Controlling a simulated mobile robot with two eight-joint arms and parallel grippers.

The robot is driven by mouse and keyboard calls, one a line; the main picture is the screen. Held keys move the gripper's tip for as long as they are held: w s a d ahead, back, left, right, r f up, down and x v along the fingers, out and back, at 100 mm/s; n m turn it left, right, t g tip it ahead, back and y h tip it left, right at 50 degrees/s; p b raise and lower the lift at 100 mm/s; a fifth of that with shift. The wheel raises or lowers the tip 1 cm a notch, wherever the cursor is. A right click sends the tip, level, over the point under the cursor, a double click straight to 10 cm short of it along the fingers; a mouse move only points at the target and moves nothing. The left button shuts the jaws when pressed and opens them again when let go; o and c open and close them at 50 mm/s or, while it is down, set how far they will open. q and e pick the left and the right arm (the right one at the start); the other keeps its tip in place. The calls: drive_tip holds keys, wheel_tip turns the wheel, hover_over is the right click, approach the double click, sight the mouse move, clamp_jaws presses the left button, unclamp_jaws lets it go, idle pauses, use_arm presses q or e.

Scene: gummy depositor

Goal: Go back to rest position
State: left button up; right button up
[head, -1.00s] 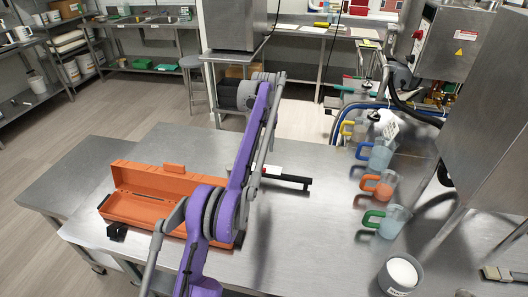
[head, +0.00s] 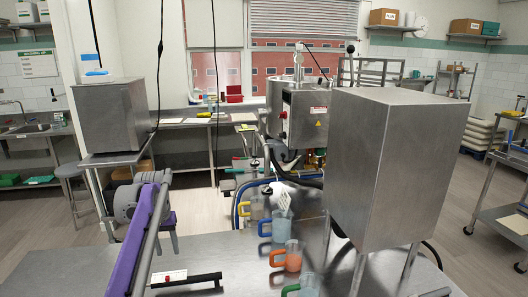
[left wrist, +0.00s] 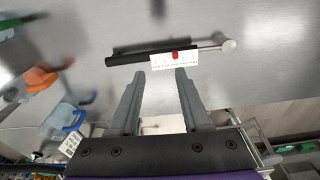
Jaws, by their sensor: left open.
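My left gripper (left wrist: 159,73) shows in the left wrist view with its two grey fingers apart and nothing between them. Beyond its fingertips a black-handled tool (left wrist: 150,52) with a white scale, a red mark and a round metal end lies on the steel table. The gripper is apart from it. In the head view my purple left arm rises at the left, and the same tool (head: 205,280) lies to its right on the table. My left fingers cannot be made out there. My right gripper is in neither view.
Cups with yellow (head: 255,208), blue (head: 279,228), orange (head: 292,260) and green handles line the table (head: 235,250) right of the tool. A large steel box on legs (head: 385,160) stands further right. A steel cabinet (head: 120,115) is behind at left.

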use_arm(q)
drive_tip(key=s+d+t, duration=0.1)
drive_tip(key=s+d, duration=0.2)
drive_tip(key=s, duration=0.3)
drive_tip(key=s+d+f+m+t, duration=0.1)
drive_tip(key=s+d, duration=0.2)
drive_tip(key=s, duration=0.3)
drive_tip(key=s+d+t, duration=0.1)
drive_tip(key=s+d, duration=0.1)
drive_tip(key=s, duration=0.4)
drive_tip(key=s+d+f+m+t, duration=0.1)
drive_tip(key=s+d+f, duration=0.3)
drive_tip(key=s+f, duration=0.7)
drive_tip(key=s, duration=0.4)
drive_tip(key=shift+s+f+t, duration=0.15)
drive_tip(key=shift+f+t, duration=0.05)
drive_tip(key=shift+t, duration=0.2)
